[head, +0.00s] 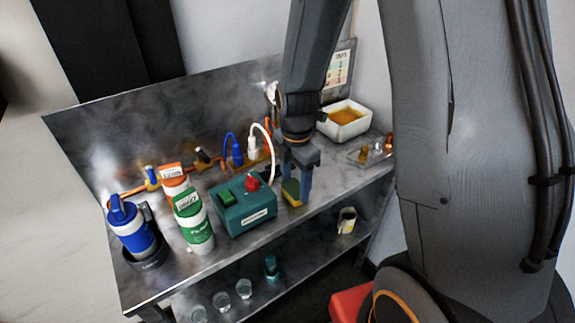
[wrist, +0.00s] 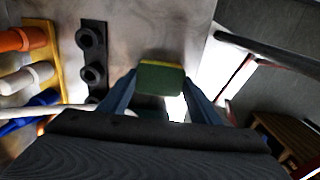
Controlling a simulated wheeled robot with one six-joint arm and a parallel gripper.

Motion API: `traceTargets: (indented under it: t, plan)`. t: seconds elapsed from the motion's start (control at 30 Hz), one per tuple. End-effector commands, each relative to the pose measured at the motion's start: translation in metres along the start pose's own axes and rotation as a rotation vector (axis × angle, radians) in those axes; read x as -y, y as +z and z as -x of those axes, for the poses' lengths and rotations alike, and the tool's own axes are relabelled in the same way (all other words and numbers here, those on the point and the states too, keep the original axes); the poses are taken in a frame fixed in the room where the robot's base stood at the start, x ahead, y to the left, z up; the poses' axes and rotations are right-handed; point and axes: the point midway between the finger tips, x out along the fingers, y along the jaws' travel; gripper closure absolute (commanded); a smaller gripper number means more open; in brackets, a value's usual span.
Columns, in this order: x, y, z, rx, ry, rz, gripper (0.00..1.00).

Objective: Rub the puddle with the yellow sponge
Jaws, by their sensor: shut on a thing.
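My gripper (head: 296,192) is shut on the sponge (head: 291,191), which is yellow with a dark green side. It holds the sponge at the worktop, just right of the teal box, near the front edge. In the wrist view the sponge (wrist: 160,78) sits between the two fingers (wrist: 160,88), with its green face towards the camera and a yellow strip along its far edge. I cannot tell whether the sponge touches the worktop. I cannot make out a puddle in either view; it may be hidden under or behind the sponge and gripper.
The teal box (head: 246,208) with a red knob stands close left of my gripper. Further left are canisters (head: 194,220) and a blue-white jug (head: 130,228). A white tub (head: 345,121) stands at the back right. Coloured hoses (head: 236,150) run behind. A shelf (head: 300,262) lies below the worktop.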

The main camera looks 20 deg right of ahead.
Motion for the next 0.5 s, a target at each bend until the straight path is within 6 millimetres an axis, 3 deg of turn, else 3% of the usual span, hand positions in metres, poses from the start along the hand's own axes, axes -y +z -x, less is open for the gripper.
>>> traceTargets:
  t: [0.17, 0.5]
  plan:
    - [0.002, 0.011, -0.002, 0.000, 0.001, 0.005, 0.64]
    - [-0.002, -0.013, -0.002, -0.001, -0.003, -0.004, 0.64]
